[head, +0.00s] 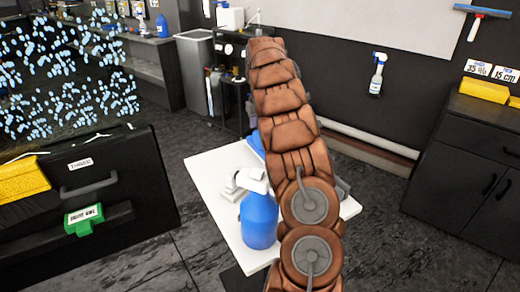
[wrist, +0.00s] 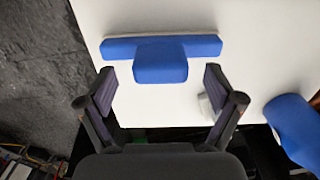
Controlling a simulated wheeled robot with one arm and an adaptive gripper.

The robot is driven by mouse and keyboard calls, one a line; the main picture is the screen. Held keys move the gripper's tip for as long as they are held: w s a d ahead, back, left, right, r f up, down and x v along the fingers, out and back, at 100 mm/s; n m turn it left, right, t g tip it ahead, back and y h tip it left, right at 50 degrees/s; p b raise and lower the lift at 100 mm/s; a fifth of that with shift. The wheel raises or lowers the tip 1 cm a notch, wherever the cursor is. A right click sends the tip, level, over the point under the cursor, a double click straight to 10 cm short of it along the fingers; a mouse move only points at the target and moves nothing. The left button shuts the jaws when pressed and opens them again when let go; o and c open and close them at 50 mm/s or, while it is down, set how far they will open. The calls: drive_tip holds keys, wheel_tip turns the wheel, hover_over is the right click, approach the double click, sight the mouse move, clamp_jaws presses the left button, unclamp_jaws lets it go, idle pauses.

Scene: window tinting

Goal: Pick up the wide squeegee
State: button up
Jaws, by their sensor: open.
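A blue T-shaped tool, which looks like the wide squeegee (wrist: 160,63), lies on the white table top. Its long bar runs across the picture and its short, thick handle points toward my gripper (wrist: 158,75). My gripper is open and empty. Its two dark fingers stand apart, one to each side of the handle, with clear gaps. I cannot tell how far above the table they are. In the head view my arm hides most of this spot; a small blue patch (head: 254,144) shows at the arm's left edge.
A blue bottle with a white top (head: 260,220) stands on the white table (head: 208,167), close to my arm; its blue body shows right of my gripper in the wrist view (wrist: 292,128). Another squeegee (head: 482,11) hangs on the wall. Dark cabinets stand left and right.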

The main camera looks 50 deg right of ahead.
drive_tip(key=shift+a+f+p, duration=0.2)
drive_tip(key=shift+f+p, duration=0.35)
drive_tip(key=shift+f, duration=1.4)
drive_tip(key=c, duration=1.4)
drive_tip(key=shift+c, duration=0.2)
drive_tip(key=shift+w, duration=0.1)
drive_tip(key=shift+r+b, duration=0.5)
drive_tip(key=shift+r, duration=1.3)
drive_tip(key=s+a+r+b, duration=0.1)
drive_tip(key=s+a+b, duration=0.3)
drive_tip(key=s+a, duration=0.6)
drive_tip(key=shift+s+a+r+b, duration=0.25)
drive_tip(key=shift+s+b, duration=0.1)
drive_tip(key=shift+s, duration=0.75)
